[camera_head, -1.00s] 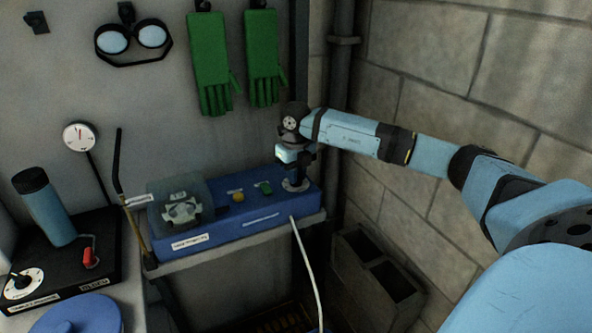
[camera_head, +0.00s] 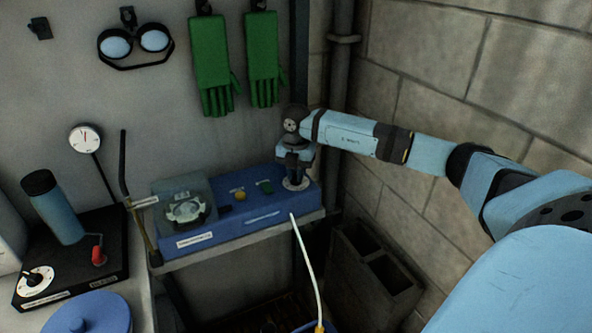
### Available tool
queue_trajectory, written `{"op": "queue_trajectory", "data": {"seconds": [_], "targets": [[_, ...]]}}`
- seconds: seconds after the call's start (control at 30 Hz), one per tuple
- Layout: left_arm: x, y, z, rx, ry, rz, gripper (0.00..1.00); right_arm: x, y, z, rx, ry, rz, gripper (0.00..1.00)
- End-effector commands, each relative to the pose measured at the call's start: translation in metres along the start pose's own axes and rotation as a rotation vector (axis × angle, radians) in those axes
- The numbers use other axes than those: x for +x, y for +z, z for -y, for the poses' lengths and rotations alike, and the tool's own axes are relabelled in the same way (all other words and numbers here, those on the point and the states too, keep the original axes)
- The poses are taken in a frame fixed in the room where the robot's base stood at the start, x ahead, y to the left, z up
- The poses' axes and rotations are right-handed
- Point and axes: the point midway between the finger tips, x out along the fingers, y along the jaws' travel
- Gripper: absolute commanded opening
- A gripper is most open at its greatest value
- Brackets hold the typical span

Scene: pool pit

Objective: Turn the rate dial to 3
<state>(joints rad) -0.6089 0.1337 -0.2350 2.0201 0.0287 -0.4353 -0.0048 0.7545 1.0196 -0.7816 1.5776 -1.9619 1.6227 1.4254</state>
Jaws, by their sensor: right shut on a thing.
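The blue pump box (camera_head: 262,216) stands on a small shelf against the wall. A dial with a pale round scale plate (camera_head: 297,184) sits at the right end of its top. My right gripper (camera_head: 296,172) comes down over this dial from above and is shut on its knob. The gripper hides the knob and most of the scale, so the pointer and numbers cannot be read. My left gripper is not in view.
A clear-covered pump head (camera_head: 184,207), a yellow button (camera_head: 240,196) and a green switch (camera_head: 265,187) share the box top. A white tube (camera_head: 307,262) hangs in front. Cinder blocks (camera_head: 377,262) stand below right. Green gloves (camera_head: 211,65) hang above.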

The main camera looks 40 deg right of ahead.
Motion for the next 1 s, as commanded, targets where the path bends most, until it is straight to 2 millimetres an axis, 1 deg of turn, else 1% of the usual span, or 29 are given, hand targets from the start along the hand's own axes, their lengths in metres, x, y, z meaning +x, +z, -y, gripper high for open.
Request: {"op": "queue_trajectory", "data": {"seconds": [0.13,0.33,0.83,0.87,0.9,0.97,1.0], "targets": [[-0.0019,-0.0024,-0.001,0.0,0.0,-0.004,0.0,-0.002,0.0008,-0.0001,0.071,0.002,0.002,0.0],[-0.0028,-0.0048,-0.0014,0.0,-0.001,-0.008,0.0,-0.0015,0.001,0.0,0.125,0.001,0.002,0.0],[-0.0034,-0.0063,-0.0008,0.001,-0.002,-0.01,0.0,-0.0013,0.0012,0.0,0.141,0.002,0.003,0.0],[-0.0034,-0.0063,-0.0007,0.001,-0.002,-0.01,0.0,-0.0013,0.0013,0.0,0.141,0.002,0.003,0.19],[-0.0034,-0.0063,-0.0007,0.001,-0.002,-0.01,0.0,-0.0013,0.0012,0.0,0.141,0.002,0.003,0.29],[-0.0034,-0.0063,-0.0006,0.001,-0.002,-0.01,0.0,-0.0011,0.001,0.0,0.141,0.002,0.003,0.4],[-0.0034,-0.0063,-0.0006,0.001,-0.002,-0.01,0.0,-0.001,0.0009,0.0,0.14,0.001,0.002,0.4]]}}
